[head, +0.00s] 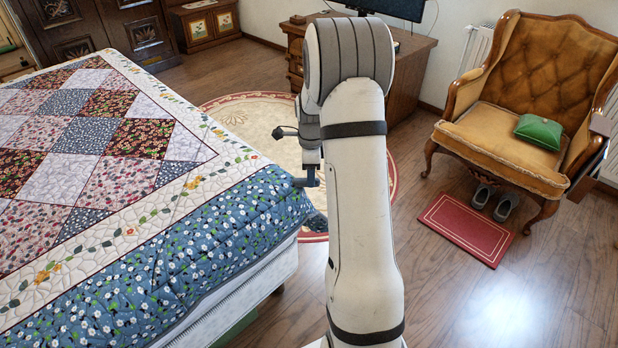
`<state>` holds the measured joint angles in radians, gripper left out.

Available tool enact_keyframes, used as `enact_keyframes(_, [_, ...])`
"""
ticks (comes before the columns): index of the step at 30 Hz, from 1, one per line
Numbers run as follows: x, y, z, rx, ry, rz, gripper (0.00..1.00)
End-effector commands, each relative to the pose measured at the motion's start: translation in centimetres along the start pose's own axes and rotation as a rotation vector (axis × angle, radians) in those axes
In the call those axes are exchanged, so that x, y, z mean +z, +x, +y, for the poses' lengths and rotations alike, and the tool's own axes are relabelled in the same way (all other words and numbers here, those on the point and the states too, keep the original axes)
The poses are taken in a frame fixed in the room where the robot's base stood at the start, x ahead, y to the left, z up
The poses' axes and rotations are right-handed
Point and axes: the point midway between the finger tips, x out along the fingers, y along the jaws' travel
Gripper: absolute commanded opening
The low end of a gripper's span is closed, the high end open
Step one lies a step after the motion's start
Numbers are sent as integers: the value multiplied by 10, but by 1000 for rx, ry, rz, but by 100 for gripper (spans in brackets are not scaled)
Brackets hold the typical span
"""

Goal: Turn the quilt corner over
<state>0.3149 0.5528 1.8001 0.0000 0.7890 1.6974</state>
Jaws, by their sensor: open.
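The patchwork quilt (118,128) lies over the bed, with a cream flowered border and a blue floral outer edge. Its near right corner (292,203) hangs rounded over the mattress and lies flat, not folded. My gripper (287,157) is open beside the bed's right edge, just beyond this corner, its dark fingers pointing left towards the quilt. The lower finger appears close to the blue edge; I cannot tell whether it touches. Nothing shows between the fingers. My arm hides part of the area to the right.
A tufted armchair (497,135) with a green cushion (538,132) stands at the right. A red mat (465,229) and slippers (494,200) lie before it. A wooden desk (412,75) stands behind my arm. A round rug (250,110) lies beside the bed. Floor at the lower right is clear.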

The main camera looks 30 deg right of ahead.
Motion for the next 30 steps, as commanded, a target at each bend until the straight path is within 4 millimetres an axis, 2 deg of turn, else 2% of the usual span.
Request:
enact_keyframes(4, [0,14,1,2,-1,0,45])
enact_keyframes(13, [1,16,0,0,-2,0,45])
enact_keyframes(30, [1,16,1,1,-4,0,0])
